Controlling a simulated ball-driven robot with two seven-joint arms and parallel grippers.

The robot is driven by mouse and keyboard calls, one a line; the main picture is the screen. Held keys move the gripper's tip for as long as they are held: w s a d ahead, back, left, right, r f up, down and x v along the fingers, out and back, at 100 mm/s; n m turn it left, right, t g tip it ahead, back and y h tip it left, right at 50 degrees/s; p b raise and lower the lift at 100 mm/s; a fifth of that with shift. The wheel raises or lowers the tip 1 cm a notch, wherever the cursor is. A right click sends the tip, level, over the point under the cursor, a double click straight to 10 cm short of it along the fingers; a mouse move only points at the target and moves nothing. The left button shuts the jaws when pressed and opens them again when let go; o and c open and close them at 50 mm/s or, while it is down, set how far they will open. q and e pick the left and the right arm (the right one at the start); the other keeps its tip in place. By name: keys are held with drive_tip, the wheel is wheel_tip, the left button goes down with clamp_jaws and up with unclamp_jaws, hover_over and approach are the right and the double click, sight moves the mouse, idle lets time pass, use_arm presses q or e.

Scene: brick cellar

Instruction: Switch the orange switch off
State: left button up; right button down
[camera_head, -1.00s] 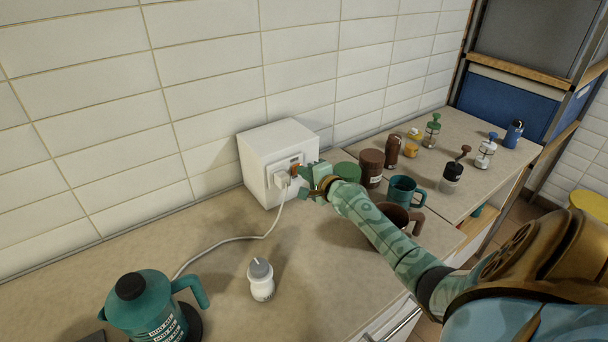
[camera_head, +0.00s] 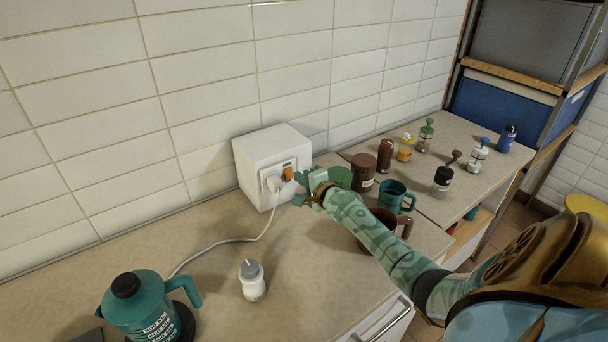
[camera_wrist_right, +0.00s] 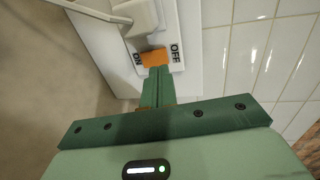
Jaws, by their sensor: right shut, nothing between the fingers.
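The orange switch (camera_head: 287,174) is on the front face of a white box (camera_head: 262,150) against the tiled wall. In the right wrist view the switch (camera_wrist_right: 154,58) sits between an "ON" label on its left and an "OFF" label on its right. I cannot tell which side is pressed in. My right gripper (camera_head: 300,180) is just to the right of the switch in the head view. In the wrist view its green fingers (camera_wrist_right: 157,80) are shut and empty, with the tips at the switch's near edge. Whether they touch it is unclear. My left gripper is not in view.
A white plug (camera_head: 273,184) with a cable sits beside the switch.

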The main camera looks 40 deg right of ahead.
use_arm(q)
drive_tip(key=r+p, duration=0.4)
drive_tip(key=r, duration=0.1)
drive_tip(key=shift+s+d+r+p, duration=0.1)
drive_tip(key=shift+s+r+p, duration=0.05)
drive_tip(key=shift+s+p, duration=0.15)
use_arm(e)
drive_tip(key=r+v, duration=0.2)
drive_tip(key=v, duration=0.8)
drive_tip(key=shift+r, duration=0.25)
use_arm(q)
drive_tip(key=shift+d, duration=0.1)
use_arm(e)
drive_tip(key=shift+s, duration=0.1)
